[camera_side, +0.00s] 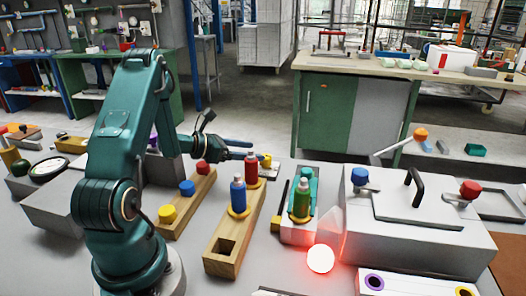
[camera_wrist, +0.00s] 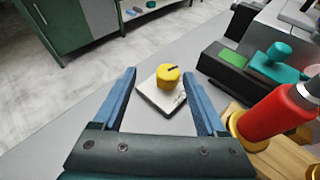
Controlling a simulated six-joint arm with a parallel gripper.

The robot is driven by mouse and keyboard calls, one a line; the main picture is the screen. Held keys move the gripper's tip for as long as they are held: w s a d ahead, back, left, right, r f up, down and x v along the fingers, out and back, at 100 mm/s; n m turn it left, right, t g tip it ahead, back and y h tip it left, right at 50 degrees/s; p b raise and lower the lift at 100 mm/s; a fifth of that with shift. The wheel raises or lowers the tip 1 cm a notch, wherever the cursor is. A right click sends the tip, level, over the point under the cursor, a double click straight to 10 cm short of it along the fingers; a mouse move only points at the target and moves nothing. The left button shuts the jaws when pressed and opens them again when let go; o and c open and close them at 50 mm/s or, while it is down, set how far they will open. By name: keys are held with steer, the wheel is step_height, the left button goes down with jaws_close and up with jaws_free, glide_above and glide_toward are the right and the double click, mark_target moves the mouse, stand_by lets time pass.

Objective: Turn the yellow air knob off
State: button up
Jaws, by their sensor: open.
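The yellow air knob (camera_wrist: 168,78) is a round yellow cap with a dark mark on its top. It sits on a small pale square plate (camera_wrist: 152,99) on the grey table. In the wrist view it shows between the two blue fingers of my gripper (camera_wrist: 159,74), beyond their tips or near them; I cannot tell the exact gap. My gripper (camera_side: 254,149) is open and empty, and in the side view it reaches right, close behind the red bottle.
A red bottle (camera_wrist: 279,114) stands close right of the fingers, in a wooden block (camera_side: 222,249) with a blue bottle (camera_side: 238,194). A dark unit with teal and green parts (camera_wrist: 235,62) lies right of the knob. A green bottle (camera_side: 301,198) and white press (camera_side: 418,232) stand further right.

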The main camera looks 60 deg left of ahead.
mark_target(266, 155)
steer(key=shift+s+d+f+n, duration=0.2)
steer(key=shift+d+f+n, duration=0.1)
steer(key=shift+d+f, duration=0.1)
steer(key=shift+w+d+f, duration=0.1)
steer(key=shift+w+d, duration=0.1)
steer(key=shift+d, duration=0.05)
steer(key=shift+x, duration=2.4)
jaws_close()
